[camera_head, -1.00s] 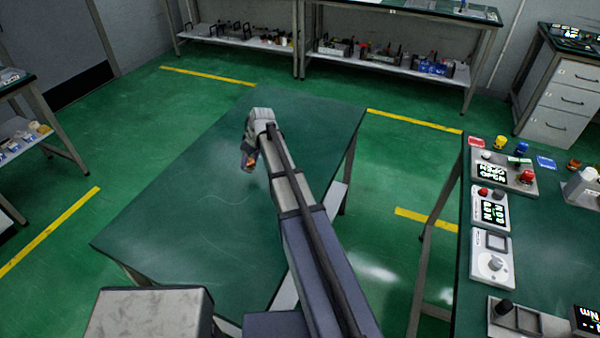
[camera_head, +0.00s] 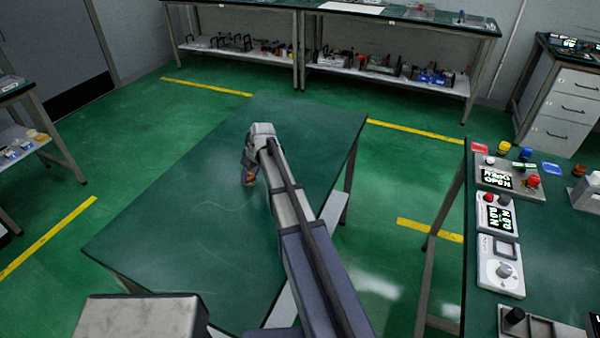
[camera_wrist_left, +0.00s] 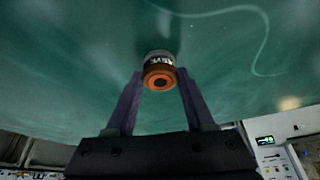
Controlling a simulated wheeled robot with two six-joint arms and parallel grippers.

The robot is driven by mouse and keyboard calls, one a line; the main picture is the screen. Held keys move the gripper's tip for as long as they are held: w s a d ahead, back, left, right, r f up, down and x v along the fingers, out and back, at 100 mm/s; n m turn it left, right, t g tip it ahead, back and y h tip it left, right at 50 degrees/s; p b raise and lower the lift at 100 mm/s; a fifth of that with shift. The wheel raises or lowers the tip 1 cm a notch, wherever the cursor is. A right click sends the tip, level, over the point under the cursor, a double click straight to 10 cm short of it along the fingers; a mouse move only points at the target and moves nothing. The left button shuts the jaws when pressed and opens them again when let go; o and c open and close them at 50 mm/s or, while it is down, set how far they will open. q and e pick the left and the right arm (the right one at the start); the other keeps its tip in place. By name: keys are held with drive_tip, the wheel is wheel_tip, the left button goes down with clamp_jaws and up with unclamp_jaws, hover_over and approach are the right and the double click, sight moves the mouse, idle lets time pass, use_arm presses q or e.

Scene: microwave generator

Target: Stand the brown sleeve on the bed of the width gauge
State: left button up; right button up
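My left gripper (camera_head: 250,178) is over the green-topped table (camera_head: 190,215), at the end of the arm reaching up the middle of the head view. In the left wrist view, its two dark fingers (camera_wrist_left: 160,78) close on opposite sides of the brown sleeve (camera_wrist_left: 160,82). I cannot pick out the width gauge for certain. My right gripper is out of view.
A second green bench at the right carries a panel reading OPEN (camera_head: 508,178), a display unit (camera_head: 495,213), a white dial unit (camera_head: 500,268) and a black-knobbed unit (camera_head: 540,328). The table under my left gripper looks bare. A floor gap separates the two.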

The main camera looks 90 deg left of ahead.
use_arm(q)
drive_tip(key=o, duration=0.4)
drive_tip(key=shift+o, duration=0.2)
drive_tip(key=shift+r, duration=0.1)
drive_tip(key=shift+r+p, duration=0.15)
drive_tip(key=shift+p, duration=0.15)
drive_tip(key=p+v, duration=1.1)
drive_tip(key=shift+d+r, duration=0.15)
drive_tip(key=shift+r, duration=0.2)
drive_tip(key=shift+w, duration=0.2)
